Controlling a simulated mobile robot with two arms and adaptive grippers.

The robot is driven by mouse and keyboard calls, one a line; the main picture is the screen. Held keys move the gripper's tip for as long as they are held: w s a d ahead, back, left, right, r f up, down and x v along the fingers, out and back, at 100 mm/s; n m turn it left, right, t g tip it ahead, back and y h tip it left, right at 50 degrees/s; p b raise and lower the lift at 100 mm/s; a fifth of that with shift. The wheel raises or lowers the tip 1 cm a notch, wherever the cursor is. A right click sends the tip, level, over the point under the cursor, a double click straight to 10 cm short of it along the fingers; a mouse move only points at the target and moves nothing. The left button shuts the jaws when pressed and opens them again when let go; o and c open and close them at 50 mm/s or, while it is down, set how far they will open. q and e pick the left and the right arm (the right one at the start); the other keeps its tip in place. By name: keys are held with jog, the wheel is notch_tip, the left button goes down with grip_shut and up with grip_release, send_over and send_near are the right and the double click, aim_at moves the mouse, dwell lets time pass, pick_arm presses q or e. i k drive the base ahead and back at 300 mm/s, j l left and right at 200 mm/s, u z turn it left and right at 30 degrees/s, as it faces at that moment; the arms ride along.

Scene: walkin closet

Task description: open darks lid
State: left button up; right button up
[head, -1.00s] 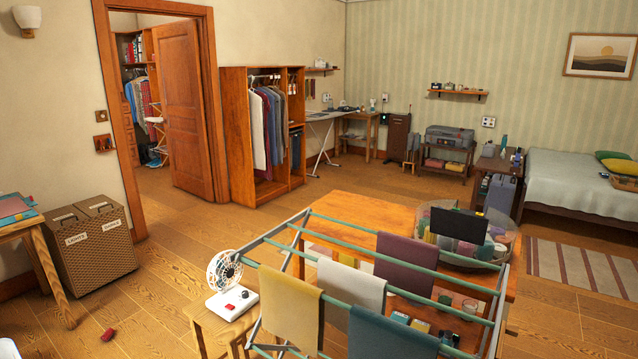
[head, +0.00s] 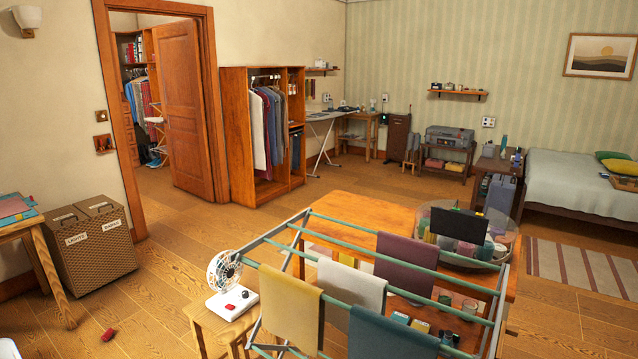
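A brown woven hamper (head: 95,262) stands on the floor at the left, against the wall near the doorway. It has two lids side by side, and both look shut. The right lid (head: 99,207) is above a white label (head: 111,224) that seems to read darks, though the print is small. The left lid (head: 66,217) is above a label (head: 76,239) that reads like light. Each lid has a dark spot on top, perhaps a handle. Neither of my grippers is in view.
A wooden table (head: 38,240) with folded cloths is left of the hamper. A small red object (head: 109,334) lies on the floor before it. A stool with a white fan (head: 226,285) and a drying rack (head: 370,257) stand right.

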aim_at(94, 207)
jog(key=u, duration=1.25)
jog(key=i+l+u, duration=0.1)
jog(key=i+u, duration=0.15)
jog(key=i, duration=0.7)
jog(key=i+u, duration=0.2)
jog(key=i, duration=1.5)
jog(key=i+l+z, duration=0.1)
jog(key=i+z, duration=0.25)
jog(key=i, duration=0.2)
jog(key=i+j+z, duration=0.1)
jog(key=i+z, duration=0.25)
jog(key=i, duration=0.2)
jog(key=i+j+z, duration=0.2)
jog(key=i+z, duration=0.15)
jog(key=i, duration=0.15)
jog(key=i+l+u, duration=0.15)
jog(key=i, duration=0.25)
jog(key=i+l+u, duration=0.15)
jog(key=i, duration=0.25)
jog(key=i+l+u, duration=0.1)
jog(key=i+l, duration=0.25)
jog(key=i+l+u, duration=0.8)
jog(key=l+u, duration=0.2)
jog(key=i+l+u, duration=0.15)
jog(key=l+u, duration=0.2)
